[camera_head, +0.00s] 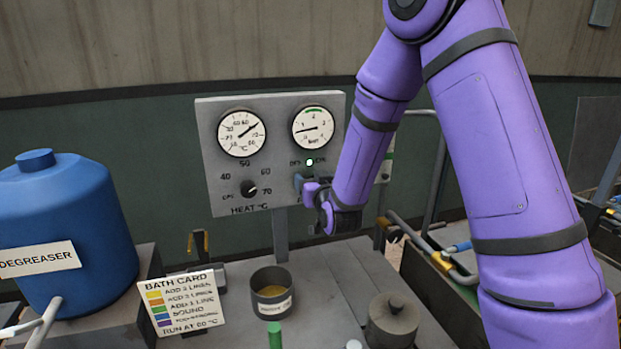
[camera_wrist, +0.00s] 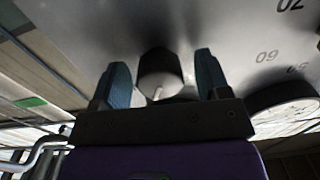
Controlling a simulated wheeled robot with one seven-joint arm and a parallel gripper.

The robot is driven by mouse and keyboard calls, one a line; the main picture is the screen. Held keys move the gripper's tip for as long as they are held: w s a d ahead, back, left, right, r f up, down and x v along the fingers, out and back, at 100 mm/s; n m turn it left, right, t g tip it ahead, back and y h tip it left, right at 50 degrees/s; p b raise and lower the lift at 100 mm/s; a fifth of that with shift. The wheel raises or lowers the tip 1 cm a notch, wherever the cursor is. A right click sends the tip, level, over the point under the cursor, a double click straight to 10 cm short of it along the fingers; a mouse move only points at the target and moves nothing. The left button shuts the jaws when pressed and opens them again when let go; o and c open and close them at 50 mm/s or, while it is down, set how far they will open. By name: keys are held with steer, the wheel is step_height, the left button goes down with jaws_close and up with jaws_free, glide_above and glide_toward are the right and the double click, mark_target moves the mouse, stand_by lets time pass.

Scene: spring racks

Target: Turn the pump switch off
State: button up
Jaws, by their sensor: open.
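The grey control panel (camera_head: 205,150) stands on the bench's far side, with a lit green-white lamp (camera_head: 309,161) between small labels. My gripper (camera_head: 300,183) is at the panel just below this lamp and hides the switch there in the head view. In the wrist view a dark round knob (camera_wrist: 160,68) with a pale pointer mark, apparently the pump switch, stands between the two blue fingers of my gripper (camera_wrist: 160,82). The fingers are apart, with a visible gap on each side of the knob. I cannot read the switch's setting.
The heat knob (camera_head: 249,188) is left of my gripper, below two gauges (camera_head: 241,133) (camera_head: 313,129). A blue degreaser jug (camera_head: 62,225), bath card (camera_head: 180,303), open tin (camera_head: 272,290) and lidded pot (camera_head: 392,318) stand in front. Pipes (camera_head: 430,262) are at right.

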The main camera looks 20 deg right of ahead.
steer(key=c, duration=0.9)
steer(key=shift+n, duration=0.4)
steer(key=n, duration=0.5)
steer(key=shift+a, duration=0.1)
steer(key=n, duration=0.6)
steer(key=shift+f, duration=0.1)
steer(key=o, duration=0.9)
